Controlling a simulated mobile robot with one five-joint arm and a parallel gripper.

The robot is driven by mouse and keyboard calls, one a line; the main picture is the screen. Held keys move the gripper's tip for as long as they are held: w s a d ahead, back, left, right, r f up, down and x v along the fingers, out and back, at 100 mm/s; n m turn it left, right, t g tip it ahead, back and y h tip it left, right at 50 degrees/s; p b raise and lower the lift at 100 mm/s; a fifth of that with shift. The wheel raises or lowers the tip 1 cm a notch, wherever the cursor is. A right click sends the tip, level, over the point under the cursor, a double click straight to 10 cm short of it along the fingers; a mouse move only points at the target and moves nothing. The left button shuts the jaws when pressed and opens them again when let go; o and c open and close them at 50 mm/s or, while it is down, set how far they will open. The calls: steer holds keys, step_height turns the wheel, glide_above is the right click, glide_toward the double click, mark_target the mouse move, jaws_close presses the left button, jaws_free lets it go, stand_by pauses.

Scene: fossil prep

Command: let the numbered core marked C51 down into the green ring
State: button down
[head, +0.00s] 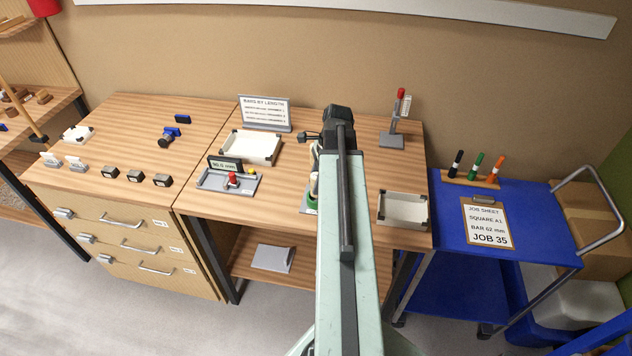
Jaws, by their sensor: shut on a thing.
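My arm reaches forward over the right-hand wooden bench and hides much of the work spot. My gripper (314,150) shows only in part at the left edge of the arm, pointing down, shut on the numbered core. A pale upright piece, apparently the core (313,184), shows as a narrow strip beside the arm. No C51 mark can be read on it. The green ring (311,211) shows as a sliver on a grey base just below the pale piece. Whether the core's lower end is above or inside the ring cannot be told.
A grey fixture (227,182) with a red knob and display stands left of the ring. White trays lie behind (250,147) and to the right (403,209). A stand with a red top (397,122) is at the back right. A blue cart (545,222) adjoins the bench.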

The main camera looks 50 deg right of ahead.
steer(key=shift+s+d+b+x, duration=0.1)
steer(key=shift+d+b+x, duration=0.05)
steer(key=shift+b+x, duration=0.75)
steer(key=shift+s+d+b+x, duration=0.15)
steer(key=shift+d+b+x, duration=0.05)
steer(key=shift+b+x, duration=0.7)
stand_by(0.4)
steer(key=p+v, duration=0.1)
steer(key=p, duration=0.1)
steer(key=p+v, duration=0.2)
steer(key=a+p+v, duration=0.1)
steer(key=v, duration=0.1)
steer(key=shift+w+r+p, duration=0.3)
steer(key=shift+p, duration=0.1)
steer(key=shift+f, duration=0.1)
